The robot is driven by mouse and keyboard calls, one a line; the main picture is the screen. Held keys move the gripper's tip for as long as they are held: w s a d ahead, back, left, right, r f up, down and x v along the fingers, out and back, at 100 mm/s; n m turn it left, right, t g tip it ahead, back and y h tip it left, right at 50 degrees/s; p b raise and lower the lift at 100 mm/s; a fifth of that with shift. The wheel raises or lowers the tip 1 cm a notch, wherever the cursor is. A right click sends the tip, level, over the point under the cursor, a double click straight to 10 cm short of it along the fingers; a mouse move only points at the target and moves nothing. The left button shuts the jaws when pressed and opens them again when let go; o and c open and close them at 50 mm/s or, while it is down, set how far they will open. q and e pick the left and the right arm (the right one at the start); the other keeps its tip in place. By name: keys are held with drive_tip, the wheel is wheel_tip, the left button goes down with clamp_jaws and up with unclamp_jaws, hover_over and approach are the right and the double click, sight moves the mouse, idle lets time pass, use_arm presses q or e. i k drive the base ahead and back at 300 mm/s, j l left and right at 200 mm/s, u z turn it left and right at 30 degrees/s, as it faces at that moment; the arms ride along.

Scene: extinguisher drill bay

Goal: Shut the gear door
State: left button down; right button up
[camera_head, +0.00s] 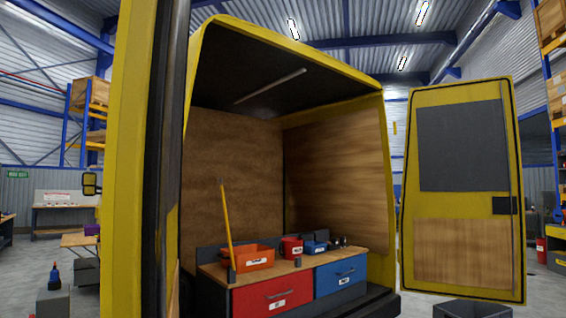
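A yellow van door (464,262) with a dark upper panel, a wooden lower panel and a black latch stands wide open at the right. Another tall yellow door (121,160) is close on the left, seen nearly edge-on, also swung open. I cannot tell which of them is the gear door. Between them the van's cargo space (236,160) is open, with wood-lined walls. Neither of my grippers is in view.
Inside the van a bench with a red drawer (272,295) and a blue drawer (340,276) carries an orange bin (248,258), a red bin (291,248) and a yellow-handled tool (226,225). A grey crate (472,309) sits on the floor below the right door.

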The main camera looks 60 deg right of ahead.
sight(140, 252)
drive_tip(key=i+z, duration=0.2)
drive_tip(key=z, duration=0.25)
drive_tip(key=i+j+z, duration=0.15)
drive_tip(key=z, duration=0.3)
drive_tip(key=i+j+z, duration=0.2)
drive_tip(key=z, duration=0.25)
drive_tip(key=i+j+z, duration=0.15)
drive_tip(key=z, duration=0.3)
